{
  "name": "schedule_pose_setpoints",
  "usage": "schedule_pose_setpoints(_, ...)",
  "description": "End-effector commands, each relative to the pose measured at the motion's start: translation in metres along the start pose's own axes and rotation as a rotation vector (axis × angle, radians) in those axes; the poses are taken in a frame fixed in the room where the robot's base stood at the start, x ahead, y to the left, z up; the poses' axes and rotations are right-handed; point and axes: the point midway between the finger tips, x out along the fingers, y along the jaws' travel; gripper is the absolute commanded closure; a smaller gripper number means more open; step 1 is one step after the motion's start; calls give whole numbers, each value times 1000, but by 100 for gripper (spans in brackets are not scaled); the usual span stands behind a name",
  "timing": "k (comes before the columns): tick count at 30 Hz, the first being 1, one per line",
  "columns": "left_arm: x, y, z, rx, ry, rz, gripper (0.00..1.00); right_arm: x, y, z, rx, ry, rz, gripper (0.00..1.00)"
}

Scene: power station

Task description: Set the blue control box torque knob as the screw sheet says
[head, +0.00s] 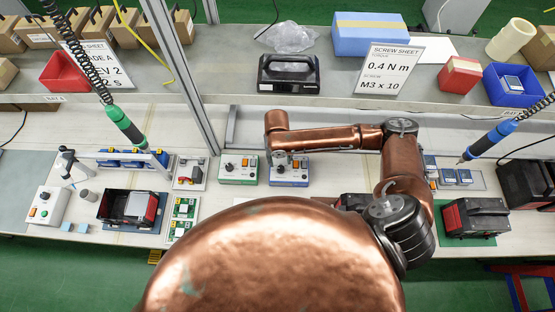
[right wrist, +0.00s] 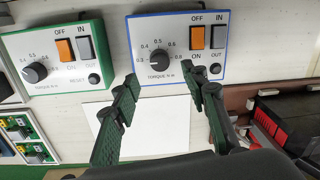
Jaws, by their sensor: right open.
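The blue control box (right wrist: 180,80), blue-edged with a white face, lies centrally in the right wrist view; it also shows in the head view (head: 289,182). Its black torque knob (right wrist: 160,60) has a printed scale with 0.3, 0.4, 0.5 and 0.6 around it. The pointer seems to face left, near 0.3, but is small. The screw sheet (head: 389,70) on the shelf reads 0.4 N m, M3 x 10. My right gripper (right wrist: 163,85) is open and empty, its fingertips apart near the box's lower edge, below the knob. In the head view my arm hides most of it. My left gripper is not in view.
A green-edged control box (right wrist: 55,58) with a similar knob stands just left. The blue box's orange switch (right wrist: 197,38) and grey switch (right wrist: 218,37) sit right of the knob. A white sheet (right wrist: 150,125) lies below. A black and red device (head: 475,218) stands on the right.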

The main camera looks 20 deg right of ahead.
Motion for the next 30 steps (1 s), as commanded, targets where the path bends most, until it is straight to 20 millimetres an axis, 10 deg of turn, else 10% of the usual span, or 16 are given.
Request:
schedule_pose_setpoints(12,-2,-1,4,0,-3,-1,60,60,2,3,-3,5,-2,59)
schedule_pose_setpoints(30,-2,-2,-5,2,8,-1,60,66,2,3,-4,4,-2,75)
